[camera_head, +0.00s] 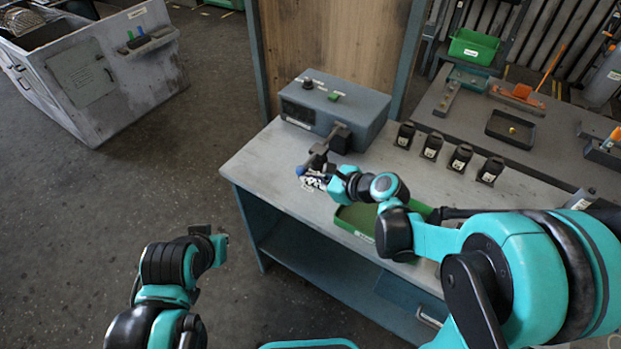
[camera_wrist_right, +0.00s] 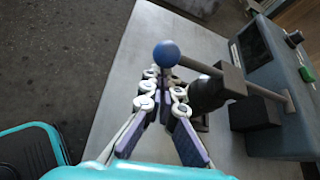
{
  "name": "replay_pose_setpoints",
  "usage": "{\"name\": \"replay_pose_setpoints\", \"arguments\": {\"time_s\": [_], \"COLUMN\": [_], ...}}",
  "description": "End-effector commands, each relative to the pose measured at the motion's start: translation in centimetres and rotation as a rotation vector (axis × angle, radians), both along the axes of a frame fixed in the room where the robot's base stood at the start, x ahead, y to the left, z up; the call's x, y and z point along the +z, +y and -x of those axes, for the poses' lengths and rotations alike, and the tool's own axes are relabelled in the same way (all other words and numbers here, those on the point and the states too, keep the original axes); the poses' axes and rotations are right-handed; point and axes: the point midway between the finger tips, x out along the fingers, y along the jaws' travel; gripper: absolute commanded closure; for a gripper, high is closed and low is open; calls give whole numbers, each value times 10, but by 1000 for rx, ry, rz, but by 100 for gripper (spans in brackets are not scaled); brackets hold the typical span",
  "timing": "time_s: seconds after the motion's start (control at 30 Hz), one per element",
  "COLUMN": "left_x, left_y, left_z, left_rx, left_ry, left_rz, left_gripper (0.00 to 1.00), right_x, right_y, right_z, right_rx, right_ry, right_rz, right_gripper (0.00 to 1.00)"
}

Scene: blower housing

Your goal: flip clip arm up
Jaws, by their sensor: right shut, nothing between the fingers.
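The grey-blue box (camera_head: 335,108) stands at the back of the grey table. Its dark clip arm (camera_head: 318,158) sticks out from the front towards the lower left and ends in a blue ball knob (camera_head: 301,170). In the right wrist view the arm (camera_wrist_right: 198,68) runs from the box to the blue knob (camera_wrist_right: 166,54), with a black cylinder (camera_wrist_right: 207,94) hanging beneath it. My right gripper (camera_head: 312,183) is shut and empty close to the knob. Its fingertips (camera_wrist_right: 164,76) appear just below the knob; contact is unclear. My left gripper (camera_head: 217,240) hangs left of the table, its fingers unclear.
A green tray (camera_head: 358,219) lies on the table, partly hidden by my right arm. Several black labelled blocks (camera_head: 431,146) stand in a row right of the box. The table's left surface (camera_head: 252,160) is clear. A grey cabinet (camera_head: 95,75) stands far left.

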Motion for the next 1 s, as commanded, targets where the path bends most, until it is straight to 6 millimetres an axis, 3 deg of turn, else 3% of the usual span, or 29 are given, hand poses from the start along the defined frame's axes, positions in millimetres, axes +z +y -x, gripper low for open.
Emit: {"name": "replay_pose_setpoints", "arguments": {"time_s": [0.17, 0.37, 0.67, 1.0], "left_x": [7, 25, 60, 85], "left_y": [0, 0, 0, 0], "left_z": [0, 0, 0, 0], "left_rx": [0, 0, 0, 0], "left_ry": [0, 0, 0, 0], "left_rz": [0, 0, 0, 0], "left_gripper": [100, 100, 100, 100], "right_x": [9, 33, 89, 147], "right_y": [0, -1, -7, -26], "right_z": [0, 0, -10, -36], "right_rx": [-1, -1, -1, -2], "right_ry": [25, 105, 316, 577], "right_rz": [-18, -77, -230, -421], "right_gripper": [100, 100, 100, 100]}}
